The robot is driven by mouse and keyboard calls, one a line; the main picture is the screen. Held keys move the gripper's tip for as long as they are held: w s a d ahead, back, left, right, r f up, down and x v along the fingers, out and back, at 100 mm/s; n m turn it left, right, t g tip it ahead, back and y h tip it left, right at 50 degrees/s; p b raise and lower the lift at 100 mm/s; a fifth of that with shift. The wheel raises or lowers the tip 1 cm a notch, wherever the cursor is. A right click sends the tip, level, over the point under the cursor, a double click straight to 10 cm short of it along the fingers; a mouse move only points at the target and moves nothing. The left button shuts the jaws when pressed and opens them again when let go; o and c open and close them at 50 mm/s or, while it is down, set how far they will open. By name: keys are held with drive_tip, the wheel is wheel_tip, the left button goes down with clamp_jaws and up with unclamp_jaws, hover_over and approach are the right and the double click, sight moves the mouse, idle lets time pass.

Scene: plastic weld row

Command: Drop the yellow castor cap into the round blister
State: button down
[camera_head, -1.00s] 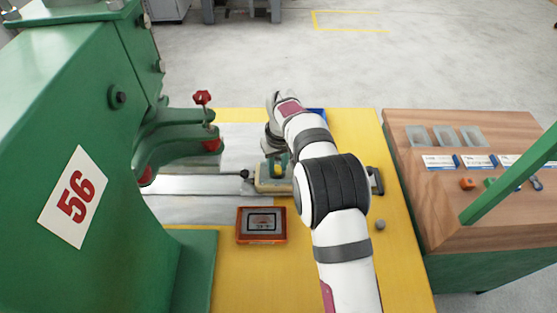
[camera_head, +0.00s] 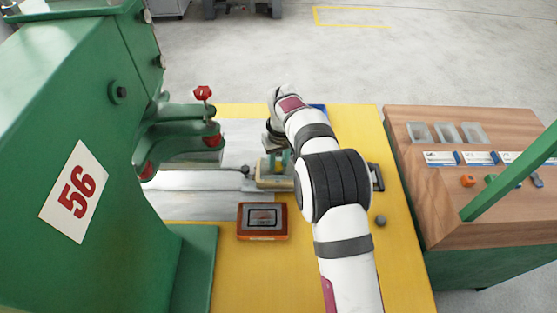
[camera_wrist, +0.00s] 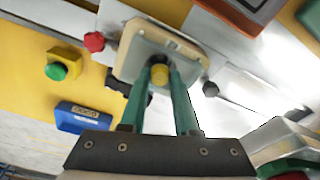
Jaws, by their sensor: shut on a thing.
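My gripper (camera_wrist: 159,68) has two teal fingers shut on the yellow castor cap (camera_wrist: 159,76). In the wrist view the cap sits between the fingertips, over a pale rounded plate (camera_wrist: 130,60) with a dark recess at its middle. The fingers and cap hide much of that recess, and I cannot make out the round blister's rim. I cannot tell whether the cap touches it. In the head view the gripper (camera_head: 281,158) is above the pale plate (camera_head: 272,185), with a spot of yellow cap (camera_head: 279,168) between the fingers; my arm covers its right side.
The green press (camera_head: 150,60) stands at left, its arm with a red knob (camera_head: 203,92) close to the plate. An orange-framed box (camera_head: 262,235) lies in front. A wooden bench (camera_head: 450,215) at right holds clear trays and small coloured parts. A blue box (camera_wrist: 82,118) lies nearby.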

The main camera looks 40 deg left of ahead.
drive_tip(key=shift+f, duration=0.4)
idle(0.4)
drive_tip(key=c, duration=0.6)
unclamp_jaws()
drive_tip(key=c, duration=0.4)
drive_tip(key=shift+r, duration=3.6)
